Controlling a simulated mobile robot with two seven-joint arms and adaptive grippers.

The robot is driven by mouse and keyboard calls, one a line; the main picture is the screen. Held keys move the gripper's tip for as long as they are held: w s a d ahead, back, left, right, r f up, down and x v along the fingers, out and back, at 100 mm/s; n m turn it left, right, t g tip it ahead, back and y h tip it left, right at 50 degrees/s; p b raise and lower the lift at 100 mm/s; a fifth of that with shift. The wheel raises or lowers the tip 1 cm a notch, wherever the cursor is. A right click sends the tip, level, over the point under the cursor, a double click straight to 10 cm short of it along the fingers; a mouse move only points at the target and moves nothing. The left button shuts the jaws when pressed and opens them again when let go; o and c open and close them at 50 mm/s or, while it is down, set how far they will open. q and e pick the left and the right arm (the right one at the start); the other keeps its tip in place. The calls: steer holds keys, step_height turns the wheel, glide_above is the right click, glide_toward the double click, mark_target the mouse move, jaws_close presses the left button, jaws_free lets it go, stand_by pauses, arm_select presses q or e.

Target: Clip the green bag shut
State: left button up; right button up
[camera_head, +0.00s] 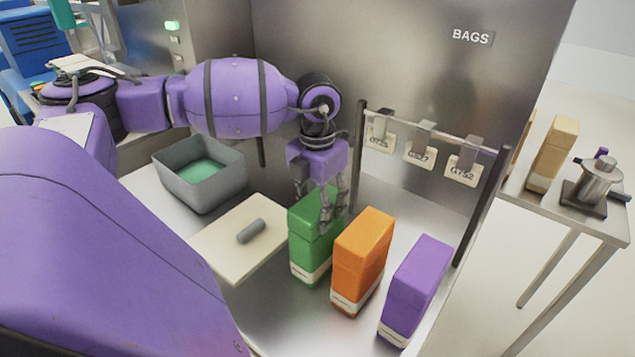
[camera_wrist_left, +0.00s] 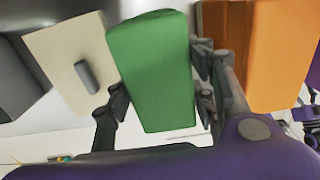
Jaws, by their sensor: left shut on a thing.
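The green bag (camera_head: 310,247) stands upright on the metal surface, first in a row of three bags. My left gripper (camera_head: 326,205) comes down from above at its top. In the left wrist view, the green bag (camera_wrist_left: 152,75) fills the space between the fingers of the left gripper (camera_wrist_left: 160,100), one finger on each side. The gripper is shut on it. Several grey clips (camera_head: 423,136) hang on a rail behind the bags, with white tags reading like G725, G527 and G752. My right gripper is not in view.
An orange bag (camera_head: 362,260) stands close to the right of the green one, then a purple bag (camera_head: 415,285). A cream board (camera_head: 220,245) with a grey cylinder (camera_head: 251,231) lies to the left. A grey bin (camera_head: 205,185) stands behind it. Rail posts (camera_head: 482,205) stand at the right.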

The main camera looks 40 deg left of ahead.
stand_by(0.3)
arm_select(q)
steer(key=o, duration=1.3)
steer(key=shift+o, duration=0.2)
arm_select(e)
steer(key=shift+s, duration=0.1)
arm_select(q)
steer(key=o, duration=0.6)
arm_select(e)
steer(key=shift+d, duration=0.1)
arm_select(q)
steer(key=shift+r, duration=0.1)
steer(key=shift+r+p, duration=0.4)
steer(key=shift+r, duration=0.9)
steer(key=shift+r+p, duration=0.45)
steer(key=shift+r, duration=1.65)
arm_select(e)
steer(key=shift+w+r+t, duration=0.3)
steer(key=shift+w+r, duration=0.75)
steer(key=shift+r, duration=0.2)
